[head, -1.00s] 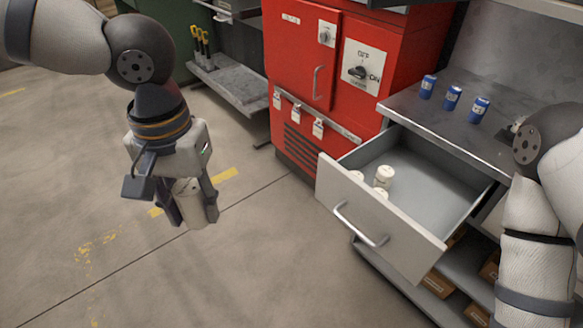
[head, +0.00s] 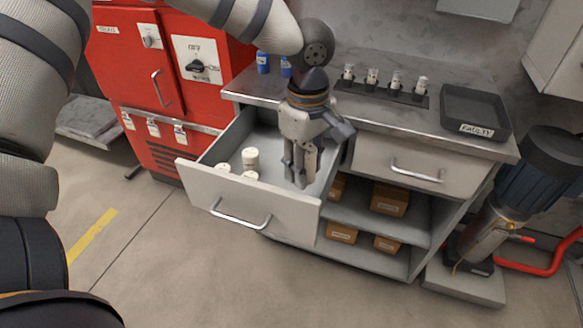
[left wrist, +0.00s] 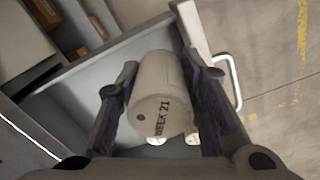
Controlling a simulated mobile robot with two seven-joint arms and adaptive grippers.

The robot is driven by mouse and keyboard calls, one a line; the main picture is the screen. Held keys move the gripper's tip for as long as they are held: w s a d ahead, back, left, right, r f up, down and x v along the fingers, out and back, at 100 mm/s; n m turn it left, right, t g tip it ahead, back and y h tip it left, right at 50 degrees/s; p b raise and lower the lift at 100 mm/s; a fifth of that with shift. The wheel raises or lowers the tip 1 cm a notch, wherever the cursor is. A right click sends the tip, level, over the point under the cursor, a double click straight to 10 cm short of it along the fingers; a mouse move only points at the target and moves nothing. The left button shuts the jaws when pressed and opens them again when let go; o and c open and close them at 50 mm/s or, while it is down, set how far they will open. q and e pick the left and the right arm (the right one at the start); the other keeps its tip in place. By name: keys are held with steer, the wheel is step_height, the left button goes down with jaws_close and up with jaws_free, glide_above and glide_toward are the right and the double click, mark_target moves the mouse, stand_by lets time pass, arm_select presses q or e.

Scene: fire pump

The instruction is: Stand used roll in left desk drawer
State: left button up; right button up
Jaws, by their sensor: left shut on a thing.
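The used roll (left wrist: 162,90) is off-white and marked "WEEK 21" in the left wrist view. My left gripper (head: 300,182) is shut on it, one finger on each side. In the head view the gripper points down over the right part of the open left desk drawer (head: 225,195), and its fingers mostly hide the roll. Whether the roll touches the drawer floor I cannot tell. Several white rolls (head: 250,160) stand at the drawer's left front, left of the gripper. My right gripper is not in view.
A red cabinet (head: 130,60) stands left of the drawer. The desk top (head: 350,115) above holds blue cans (head: 263,63), a rack of small bottles (head: 385,92) and a black tray (head: 475,110). Brown boxes (head: 388,200) lie on shelves below. A pump (head: 490,220) stands at right.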

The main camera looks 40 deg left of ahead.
mark_target(298, 191)
arm_select(q)
steer(key=w+a+f+n, duration=0.1)
steer(key=f+n, duration=0.1)
steer(key=f, duration=0.2)
steer(key=w+a+f+n+b, duration=0.1)
steer(key=f+n, duration=0.1)
steer(key=f, duration=0.3)
steer(key=w+a+f+n, duration=0.1)
steer(key=f+n, duration=0.1)
steer(key=f, duration=0.2)
steer(key=shift+w+a+f+n, duration=0.1)
steer(key=shift+a+f+n, duration=0.05)
steer(key=shift+a+n, duration=0.25)
steer(key=shift+w, duration=0.1)
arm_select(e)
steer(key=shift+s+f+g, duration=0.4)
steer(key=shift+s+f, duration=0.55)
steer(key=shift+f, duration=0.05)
arm_select(q)
steer(key=shift+f, duration=0.15)
steer(key=o, duration=1.3)
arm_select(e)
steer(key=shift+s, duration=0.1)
